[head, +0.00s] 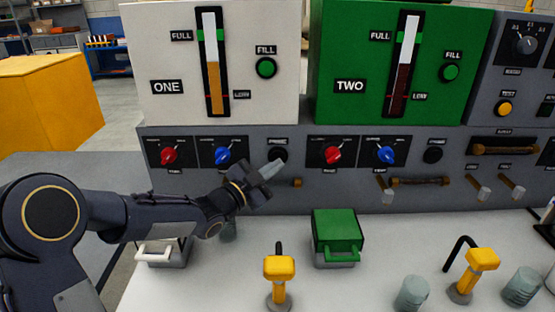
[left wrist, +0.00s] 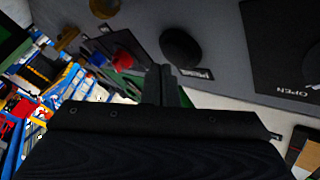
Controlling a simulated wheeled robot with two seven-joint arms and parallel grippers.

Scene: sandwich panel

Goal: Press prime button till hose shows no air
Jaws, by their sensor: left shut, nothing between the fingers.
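My left gripper (head: 268,172) is shut and empty, its tips just below and left of a round black button (head: 278,154) under tank ONE. The label above that button is too small to read surely. In the left wrist view the shut fingers (left wrist: 165,82) point towards a black button (left wrist: 181,47), with a gap in the picture; I cannot tell whether they touch it. A second black button (head: 433,154) sits under tank TWO. A brown hose (head: 420,182) runs below it. Another hose end (head: 297,183) shows beside my gripper, the rest hidden. My right gripper is not in view.
White tank ONE (head: 151,55) and green tank TWO (head: 335,50) stand above the grey panel. A green-lidded box (head: 337,228), yellow taps (head: 279,267) and grey cups (head: 412,294) stand on the counter.

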